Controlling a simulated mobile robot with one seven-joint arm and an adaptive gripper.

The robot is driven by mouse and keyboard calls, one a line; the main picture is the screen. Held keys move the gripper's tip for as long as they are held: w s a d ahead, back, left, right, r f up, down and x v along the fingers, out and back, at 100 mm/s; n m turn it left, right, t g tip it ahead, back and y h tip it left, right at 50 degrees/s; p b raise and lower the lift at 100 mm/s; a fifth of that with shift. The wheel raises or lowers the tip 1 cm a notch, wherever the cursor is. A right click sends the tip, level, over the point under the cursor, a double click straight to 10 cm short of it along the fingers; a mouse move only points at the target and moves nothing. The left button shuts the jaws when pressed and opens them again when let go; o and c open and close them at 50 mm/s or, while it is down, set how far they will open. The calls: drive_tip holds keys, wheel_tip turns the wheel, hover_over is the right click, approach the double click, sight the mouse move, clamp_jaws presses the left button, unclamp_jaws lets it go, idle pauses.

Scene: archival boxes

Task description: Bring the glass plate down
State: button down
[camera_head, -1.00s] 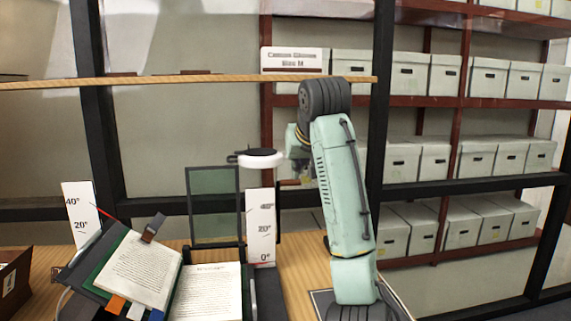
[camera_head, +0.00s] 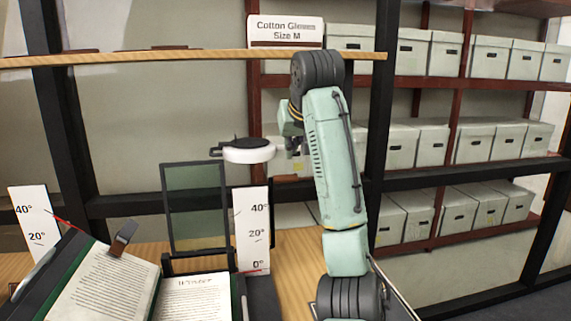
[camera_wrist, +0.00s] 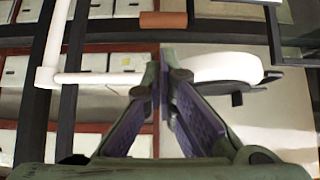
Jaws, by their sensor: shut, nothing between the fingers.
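The glass plate (camera_head: 196,208) is a greenish pane in a dark frame. It stands upright behind the open book (camera_head: 95,285) in the head view. My gripper (camera_head: 293,147) is small in that view, above and right of the plate, just right of a white round head with a black top (camera_head: 247,152). In the wrist view my gripper's fingers (camera_wrist: 163,62) are together and hold nothing. The white round head (camera_wrist: 222,70) shows right of the fingertips there. The glass plate is not clear in the wrist view.
White angle scales (camera_head: 252,230) (camera_head: 35,225) stand on both sides of the book. A wooden shelf edge (camera_head: 180,57) with a Cotton Gloves sign (camera_head: 285,32) crosses above my gripper. Dark posts (camera_head: 376,130) and red racks of grey boxes (camera_head: 490,57) stand behind.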

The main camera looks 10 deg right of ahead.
drive_tip(key=p+x, duration=0.3)
drive_tip(key=x, duration=0.7)
drive_tip(key=shift+f, duration=0.15)
